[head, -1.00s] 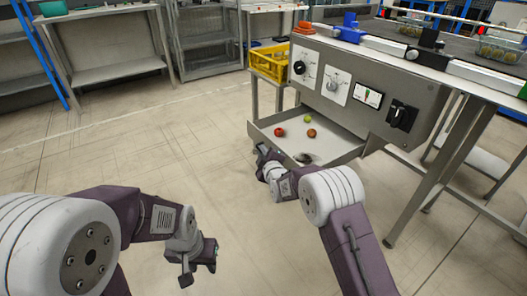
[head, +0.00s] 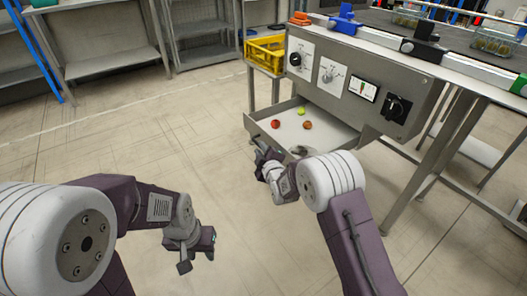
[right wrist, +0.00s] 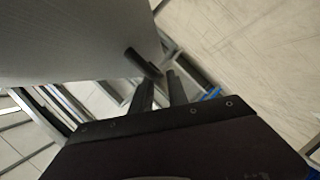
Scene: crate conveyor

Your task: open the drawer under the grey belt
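The drawer (head: 262,134) under the grey belt is pulled out from below the control panel. Its grey tray shows in the head view with several small round fruits inside, red, yellow-green and brownish. My right gripper (head: 259,152) is at the drawer's front. In the right wrist view its two dark fingers (right wrist: 162,85) stand close together on either side of a dark bar handle (right wrist: 140,60) at the drawer's grey front (right wrist: 75,40). My left gripper (head: 197,252) hangs low over bare floor, away from the drawer; its finger gap is unclear.
The control panel (head: 345,85) with knobs and a small screen is above the drawer. A yellow crate (head: 263,52) stands behind it at left. Table legs (head: 425,170) are to the right. The floor (head: 120,150) at left and in front is clear.

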